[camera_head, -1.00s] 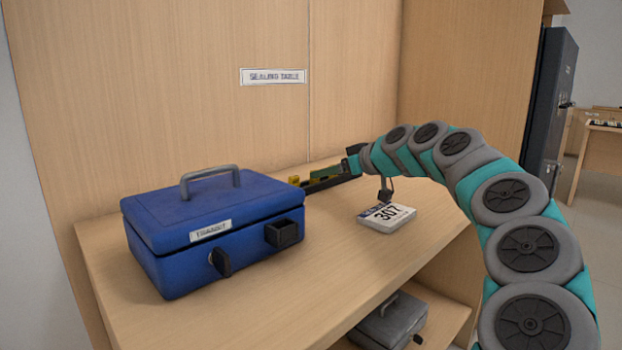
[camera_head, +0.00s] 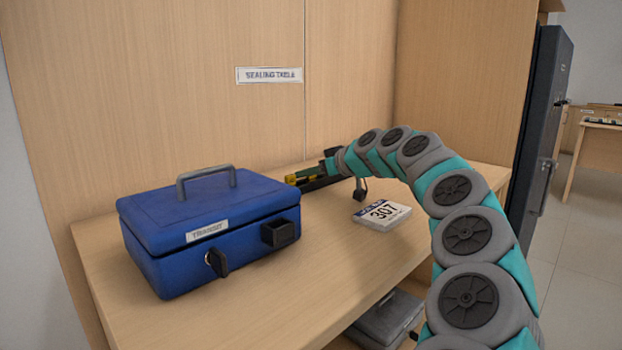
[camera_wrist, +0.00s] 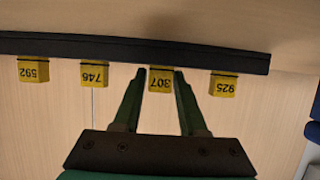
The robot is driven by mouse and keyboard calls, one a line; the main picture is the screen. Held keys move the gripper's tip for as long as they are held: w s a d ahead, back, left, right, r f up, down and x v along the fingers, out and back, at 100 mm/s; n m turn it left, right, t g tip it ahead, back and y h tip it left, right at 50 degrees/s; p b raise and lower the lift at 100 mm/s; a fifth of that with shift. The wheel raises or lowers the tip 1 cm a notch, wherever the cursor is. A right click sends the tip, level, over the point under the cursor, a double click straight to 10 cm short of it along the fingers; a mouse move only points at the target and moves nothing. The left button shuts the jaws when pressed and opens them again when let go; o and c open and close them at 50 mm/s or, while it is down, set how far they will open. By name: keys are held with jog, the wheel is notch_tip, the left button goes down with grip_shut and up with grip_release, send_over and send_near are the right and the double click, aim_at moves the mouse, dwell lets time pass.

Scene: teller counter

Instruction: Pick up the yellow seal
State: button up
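Several yellow seals hang in a row on a dark rack (camera_wrist: 60,45) in the wrist view. They are marked 592 (camera_wrist: 33,69), 746 (camera_wrist: 94,75), 307 (camera_wrist: 160,87) and 925 (camera_wrist: 223,86), with the numbers upside down. My gripper (camera_wrist: 161,78) is open, one fingertip on each side of the yellow seal 307, with hardly any gap showing. Seal 307 is still in line with the others at the rack. In the head view my gripper (camera_head: 328,166) is at the rack (camera_head: 318,183) near the back panel and hides part of it.
A blue cash box (camera_head: 205,225) labelled TRANSIT stands at the left of the wooden table (camera_head: 275,290). A white card block marked 307 (camera_head: 382,215) lies under my arm. A grey box (camera_head: 388,320) is on the shelf below. The front middle of the table is clear.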

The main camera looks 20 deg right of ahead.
grip_shut()
dwell(0.4)
notch_tip(320, 180, up, 18)
jog(key=p, duration=0.4)
dwell(0.4)
